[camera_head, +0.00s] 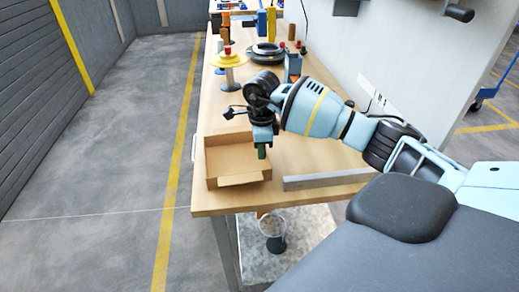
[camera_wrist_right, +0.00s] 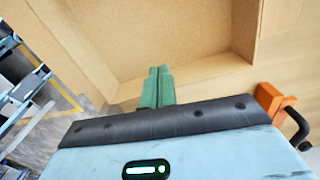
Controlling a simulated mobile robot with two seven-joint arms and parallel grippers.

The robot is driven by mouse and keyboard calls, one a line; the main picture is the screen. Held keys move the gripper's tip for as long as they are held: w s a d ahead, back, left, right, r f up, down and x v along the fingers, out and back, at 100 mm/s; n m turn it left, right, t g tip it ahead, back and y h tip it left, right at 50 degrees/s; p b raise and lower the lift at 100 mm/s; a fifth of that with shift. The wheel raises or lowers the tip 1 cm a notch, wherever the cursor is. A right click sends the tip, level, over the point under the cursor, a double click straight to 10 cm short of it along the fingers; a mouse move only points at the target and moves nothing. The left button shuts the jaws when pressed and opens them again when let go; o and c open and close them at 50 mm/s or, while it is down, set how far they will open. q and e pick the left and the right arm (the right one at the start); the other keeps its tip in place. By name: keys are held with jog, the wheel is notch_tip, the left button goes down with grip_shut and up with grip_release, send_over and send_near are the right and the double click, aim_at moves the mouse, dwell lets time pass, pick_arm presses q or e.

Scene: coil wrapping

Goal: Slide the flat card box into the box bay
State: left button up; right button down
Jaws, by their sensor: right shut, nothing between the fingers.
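An open, shallow brown card box (camera_head: 225,180) sits at the front left corner of the wooden table. Its inside looks empty, and a flap shows at its front. My right gripper (camera_head: 262,152) points down at the right part of the box, with its green fingers shut and empty. In the right wrist view the shut fingers (camera_wrist_right: 155,88) show against the card box (camera_wrist_right: 150,30), whose floor and walls fill the upper part. I cannot tell whether the fingertips touch it. I cannot make out a clearly marked box bay. My left gripper is not in view.
A grey bar (camera_head: 325,179) lies along the table's front edge, right of the box. Behind stand a yellow-topped spool (camera_head: 229,62) and a dark ring-shaped device (camera_head: 267,53). The table (camera_head: 215,200) ends close to the box at left and front.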

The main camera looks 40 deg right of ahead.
jog(key=s+d, duration=0.1)
jog(key=d, duration=0.1)
jog(key=s+d, duration=0.2)
jog(key=d, duration=0.1)
jog(key=s+d, duration=0.2)
jog(key=d, duration=0.1)
jog(key=shift+s+d+p, duration=0.15)
jog(key=shift+s+p, duration=0.05)
jog(key=shift+p, duration=0.2)
jog(key=s+d, duration=0.2)
jog(key=d, duration=0.1)
jog(key=s+d, duration=0.2)
jog(key=d, duration=0.1)
jog(key=s+d+b, duration=0.1)
jog(key=s+d, duration=0.2)
jog(key=d, duration=0.1)
jog(key=shift+d+f, duration=0.1)
jog(key=shift+s+d, duration=0.1)
jog(key=shift+d, duration=0.1)
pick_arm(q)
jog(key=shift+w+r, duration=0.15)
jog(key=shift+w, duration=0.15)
pick_arm(e)
jog(key=shift+a, duration=0.15)
